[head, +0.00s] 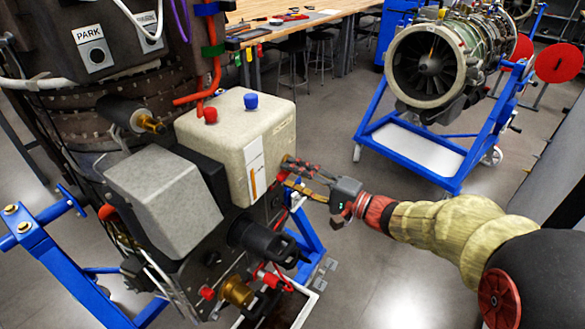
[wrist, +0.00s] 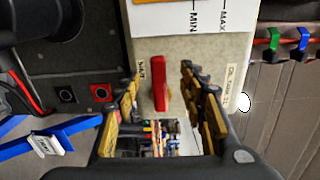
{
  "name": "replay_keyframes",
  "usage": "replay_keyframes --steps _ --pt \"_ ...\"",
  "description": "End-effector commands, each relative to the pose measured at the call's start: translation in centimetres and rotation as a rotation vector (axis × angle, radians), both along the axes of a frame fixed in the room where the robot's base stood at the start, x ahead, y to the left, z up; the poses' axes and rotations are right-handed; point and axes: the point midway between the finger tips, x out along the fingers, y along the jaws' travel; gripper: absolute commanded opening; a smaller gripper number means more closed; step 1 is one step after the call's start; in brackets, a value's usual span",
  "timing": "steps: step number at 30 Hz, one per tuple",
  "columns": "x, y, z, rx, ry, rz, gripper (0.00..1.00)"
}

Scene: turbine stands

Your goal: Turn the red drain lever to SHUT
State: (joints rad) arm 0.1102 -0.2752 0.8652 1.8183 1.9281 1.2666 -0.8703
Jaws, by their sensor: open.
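The red drain lever (wrist: 160,84) shows in the wrist view as a slim red bar on the lower face of the cream oil tank (wrist: 215,52). It runs lengthwise between my fingers. My gripper (wrist: 160,76) is open, with one finger on each side of the lever and a gap on both sides. Contact with the lever does not show. A small label, hard to read, sits left of the lever's top end. In the head view, my gripper (head: 289,172) is at the right side of the tank (head: 235,125), mostly hiding the lever.
A grey box (head: 155,190) and a black cylinder (head: 262,240) stand beside and below the tank. A blue stand frame (head: 305,235) lies under my gripper. A second engine (head: 430,65) on a blue stand is at the back right. Floor between the stands is clear.

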Motion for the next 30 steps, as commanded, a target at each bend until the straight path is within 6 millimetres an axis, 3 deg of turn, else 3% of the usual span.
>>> replay_keyframes --steps 19,30 --pt "-2.5 -4.0 0.0 -0.001 -0.001 -0.001 0.42" --pt "-2.9 -4.4 0.0 -0.001 0.001 0.000 0.42"
